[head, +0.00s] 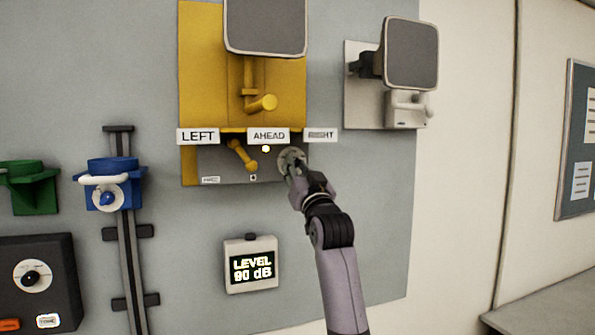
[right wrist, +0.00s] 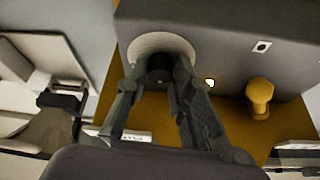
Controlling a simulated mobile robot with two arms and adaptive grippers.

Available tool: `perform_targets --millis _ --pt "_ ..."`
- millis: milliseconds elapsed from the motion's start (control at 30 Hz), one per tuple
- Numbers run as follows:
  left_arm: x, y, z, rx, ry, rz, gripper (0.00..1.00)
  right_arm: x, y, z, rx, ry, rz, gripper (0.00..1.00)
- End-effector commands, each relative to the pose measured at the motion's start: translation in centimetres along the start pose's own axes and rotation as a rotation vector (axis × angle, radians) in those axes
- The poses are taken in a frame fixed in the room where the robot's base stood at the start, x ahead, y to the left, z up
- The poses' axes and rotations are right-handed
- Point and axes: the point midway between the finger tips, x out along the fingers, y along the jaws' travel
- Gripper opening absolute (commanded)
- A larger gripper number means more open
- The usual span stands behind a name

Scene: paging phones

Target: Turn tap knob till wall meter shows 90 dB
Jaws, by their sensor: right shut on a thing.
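The tap knob is a dark knob on a pale round dial (head: 287,156) at the right end of the grey box (head: 215,160), under the yellow phone panel. In the right wrist view the dark knob (right wrist: 160,68) sits between the two fingers. My right gripper (head: 291,166) is shut on the knob and hides part of the dial; its fingers also show in the right wrist view (right wrist: 157,84). The wall meter (head: 251,268) is a pale box with a dark screen that appears to read "LEVEL 90 dB". My left gripper is not in view.
A yellow lever (head: 243,156) and a small lit lamp (head: 265,148) are just left of the knob. LEFT, AHEAD and RIGHT labels sit above. A white device (head: 405,108) hangs at upper right. Blue (head: 112,180) and green (head: 30,186) holders and a black dial box (head: 50,265) are at left.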

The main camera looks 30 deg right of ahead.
Motion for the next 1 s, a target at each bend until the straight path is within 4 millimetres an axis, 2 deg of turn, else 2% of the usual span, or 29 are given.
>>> perform_targets --millis 300,800,833,1000 --pt "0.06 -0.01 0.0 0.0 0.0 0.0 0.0 0.0 -0.16 0.13 0.093 0.0 0.04 0.0" --pt "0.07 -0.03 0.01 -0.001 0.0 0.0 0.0 0.01 -0.11 0.07 0.105 0.002 0.047 0.0" --pt "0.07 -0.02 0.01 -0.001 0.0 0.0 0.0 0.01 -0.11 0.07 0.105 0.002 0.047 0.24" --pt "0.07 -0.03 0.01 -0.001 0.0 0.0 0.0 0.01 -0.1 0.04 0.104 0.002 0.047 0.35"
